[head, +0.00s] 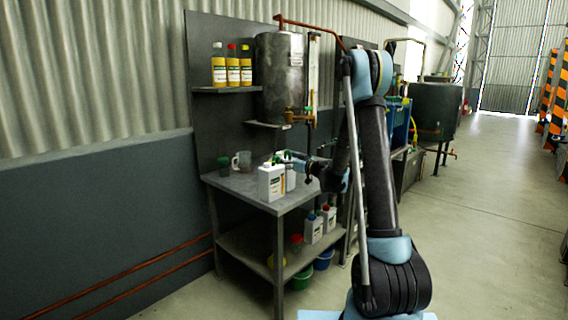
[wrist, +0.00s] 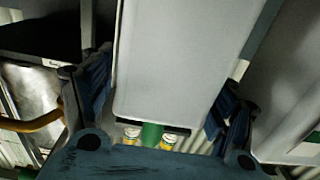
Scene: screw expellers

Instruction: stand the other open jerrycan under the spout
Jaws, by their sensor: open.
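A white jerrycan (head: 271,184) with a label stands at the front edge of the bench. A second white jerrycan (head: 290,179) stands close behind it to the right, partly covered. My gripper (head: 297,162) is at the top of these cans, coming from the right. In the wrist view my open fingers lie on either side of a white can body (wrist: 180,60); contact cannot be told. Another pale can surface (wrist: 295,95) shows at the right there. The brass spout (head: 290,116) hangs from the metal tank (head: 279,75) above the bench. The can mouths are not clear.
The bench top (head: 240,182) also holds a clear jug (head: 242,160) and a dark green cup (head: 224,166). Yellow bottles (head: 232,70) stand on the wall shelf. Capped white cans (head: 313,229) and buckets (head: 302,280) are underneath. The floor at right is clear.

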